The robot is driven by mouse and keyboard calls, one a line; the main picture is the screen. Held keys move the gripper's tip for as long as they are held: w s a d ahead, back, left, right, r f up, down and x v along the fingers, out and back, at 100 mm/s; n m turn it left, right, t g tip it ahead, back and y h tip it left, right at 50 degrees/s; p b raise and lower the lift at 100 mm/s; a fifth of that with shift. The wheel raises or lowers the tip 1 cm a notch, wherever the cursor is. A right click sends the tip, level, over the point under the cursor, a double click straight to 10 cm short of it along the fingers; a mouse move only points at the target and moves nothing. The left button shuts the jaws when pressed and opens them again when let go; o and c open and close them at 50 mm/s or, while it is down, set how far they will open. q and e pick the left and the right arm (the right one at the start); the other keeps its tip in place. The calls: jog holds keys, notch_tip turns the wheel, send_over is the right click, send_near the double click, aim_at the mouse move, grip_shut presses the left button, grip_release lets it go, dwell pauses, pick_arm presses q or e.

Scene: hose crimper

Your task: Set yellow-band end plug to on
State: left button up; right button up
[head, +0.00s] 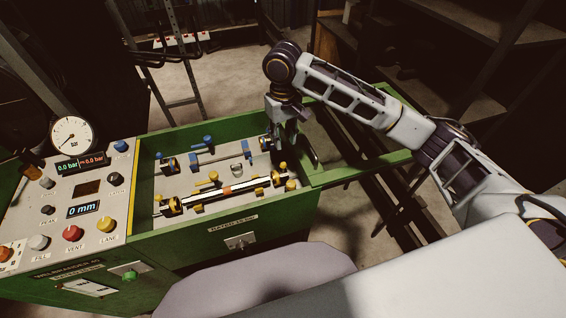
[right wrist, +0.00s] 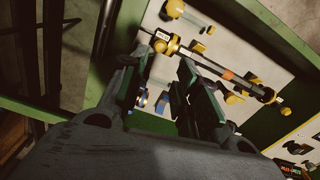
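A long black-and-white hose (head: 231,190) with an orange mark lies across the tray of the green machine. Yellow-banded fittings sit at its left end (head: 174,205) and right end (head: 276,178). The hose also shows in the right wrist view (right wrist: 211,67), with a yellow fitting (right wrist: 170,44) at its nearer end. I cannot tell which fitting is the end plug or how it is set. My right gripper (head: 285,122) points down over the tray's right end, behind the hose's right end. Its fingers (right wrist: 164,60) are apart, with a small blue-and-metal part (right wrist: 162,101) visible between them. My left gripper is out of view.
A blue-handled rod (head: 222,153) lies behind the hose, with a dark, gold-ringed fitting (head: 168,166) at left. A control panel (head: 80,205) with a gauge (head: 71,136) and knobs stands left. The green frame (head: 350,172) extends right of the tray.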

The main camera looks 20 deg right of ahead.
send_over(281, 164)
jog(key=f, duration=0.6)
jog(key=shift+d, duration=0.35)
notch_tip(281, 164, down, 6)
jog(key=shift+f, duration=0.9)
grip_shut()
jog(key=shift+a+p, duration=0.35)
jog(key=shift+a+r+p, duration=0.1)
jog(key=shift+a+p, duration=0.35)
jog(key=shift+a, duration=0.1)
jog(key=shift+s+a+p, duration=0.1)
jog(key=shift+a+p, duration=0.45)
jog(key=shift+a, duration=0.05)
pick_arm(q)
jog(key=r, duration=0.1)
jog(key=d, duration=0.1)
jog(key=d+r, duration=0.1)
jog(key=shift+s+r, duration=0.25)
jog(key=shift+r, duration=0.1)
